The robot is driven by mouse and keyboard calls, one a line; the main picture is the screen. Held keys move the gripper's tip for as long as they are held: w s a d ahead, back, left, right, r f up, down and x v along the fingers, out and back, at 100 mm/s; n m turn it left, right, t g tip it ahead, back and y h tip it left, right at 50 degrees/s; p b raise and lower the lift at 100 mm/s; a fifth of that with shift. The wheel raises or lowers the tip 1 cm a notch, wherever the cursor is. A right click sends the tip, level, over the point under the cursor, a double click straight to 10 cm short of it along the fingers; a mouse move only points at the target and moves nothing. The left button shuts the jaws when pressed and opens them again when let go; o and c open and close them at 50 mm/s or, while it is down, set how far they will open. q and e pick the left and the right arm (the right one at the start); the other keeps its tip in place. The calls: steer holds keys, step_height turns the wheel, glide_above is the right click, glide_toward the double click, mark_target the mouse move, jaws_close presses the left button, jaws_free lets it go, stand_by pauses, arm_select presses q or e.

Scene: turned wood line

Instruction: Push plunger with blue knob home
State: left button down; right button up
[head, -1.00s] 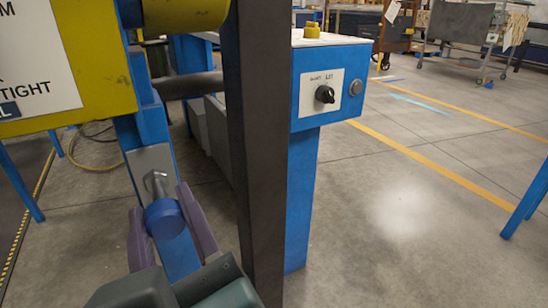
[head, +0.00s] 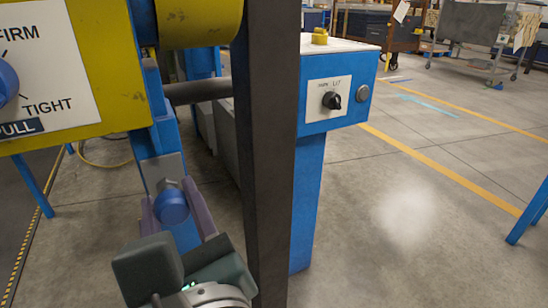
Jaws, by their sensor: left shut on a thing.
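The plunger's blue knob (head: 173,206) is left of centre in the head view. A short length of its metal shaft shows between the knob and the grey plate (head: 160,170) on a blue post. My left gripper (head: 174,212) has its two purple fingers on either side of the knob and is shut on it. The green-grey gripper body is below and in front of the knob. My right gripper is not in view.
A yellow panel (head: 95,110) with a white label and a blue dial (head: 6,82) is above left. A dark upright post (head: 265,150) stands just right of the gripper. Beyond it is a blue control box (head: 345,112) with a black switch. Open floor lies to the right.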

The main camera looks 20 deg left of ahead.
arm_select(q)
steer(key=shift+f, duration=0.15)
steer(key=c, duration=0.8)
jaws_free()
steer(key=o, duration=0.4)
steer(key=shift+w+a, duration=0.15)
steer(key=shift+a, duration=0.05)
steer(key=shift+c, duration=0.2)
steer(key=shift+d, duration=0.1)
steer(key=p+v, duration=0.1)
steer(key=v, duration=0.9)
